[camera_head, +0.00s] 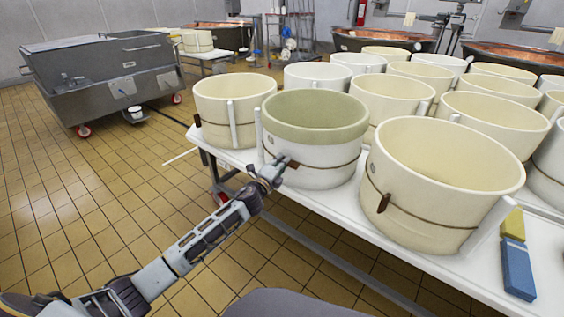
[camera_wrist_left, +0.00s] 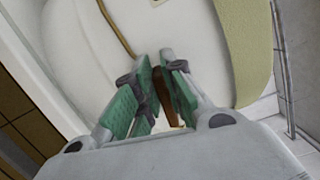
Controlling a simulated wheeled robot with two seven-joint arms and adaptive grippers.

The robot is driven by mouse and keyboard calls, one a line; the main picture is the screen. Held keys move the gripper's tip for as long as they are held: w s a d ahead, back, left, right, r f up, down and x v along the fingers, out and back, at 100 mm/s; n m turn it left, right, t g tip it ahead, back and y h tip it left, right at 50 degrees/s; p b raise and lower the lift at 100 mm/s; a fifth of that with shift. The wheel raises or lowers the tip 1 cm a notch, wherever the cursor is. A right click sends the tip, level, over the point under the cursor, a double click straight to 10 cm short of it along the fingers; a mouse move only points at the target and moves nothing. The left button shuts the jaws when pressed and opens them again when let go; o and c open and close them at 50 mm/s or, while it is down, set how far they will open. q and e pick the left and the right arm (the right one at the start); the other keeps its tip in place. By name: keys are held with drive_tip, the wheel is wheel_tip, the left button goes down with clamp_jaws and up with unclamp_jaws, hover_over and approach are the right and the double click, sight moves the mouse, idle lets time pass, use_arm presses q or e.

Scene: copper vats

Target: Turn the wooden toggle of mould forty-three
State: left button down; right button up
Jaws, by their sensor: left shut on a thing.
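A round mould with an olive-green upper band and a white lower part (camera_head: 325,176) stands at the table's front edge; its wall also shows in the left wrist view (camera_wrist_left: 95,50). A thin brown cord runs around it to a small brown wooden toggle (camera_head: 294,163). My left gripper (camera_head: 277,167) is at the mould's front left, shut on this toggle. In the left wrist view the toggle (camera_wrist_left: 170,105) sits between the green finger pads of the gripper (camera_wrist_left: 160,66), which partly hide it. I cannot read a number on the mould. My right gripper is not in view.
Several cream and white moulds crowd the white table (camera_head: 345,223); a cream mould with its own toggle (camera_head: 384,203) stands close on the right. A blue and yellow block (camera_head: 517,268) lies at the right. A grey wheeled vat (camera_head: 105,75) stands back left. The tiled floor at left is clear.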

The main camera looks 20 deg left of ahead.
use_arm(q)
drive_tip(key=shift+f+n, duration=0.35)
drive_tip(key=shift+n, duration=0.65)
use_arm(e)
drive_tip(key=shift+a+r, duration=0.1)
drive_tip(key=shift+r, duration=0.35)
use_arm(q)
drive_tip(key=c, duration=1.5)
unclamp_jaws()
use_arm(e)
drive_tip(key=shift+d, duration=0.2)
use_arm(q)
drive_tip(key=s+a, duration=0.1)
drive_tip(key=s, duration=1.1)
drive_tip(key=shift+a, duration=0.35)
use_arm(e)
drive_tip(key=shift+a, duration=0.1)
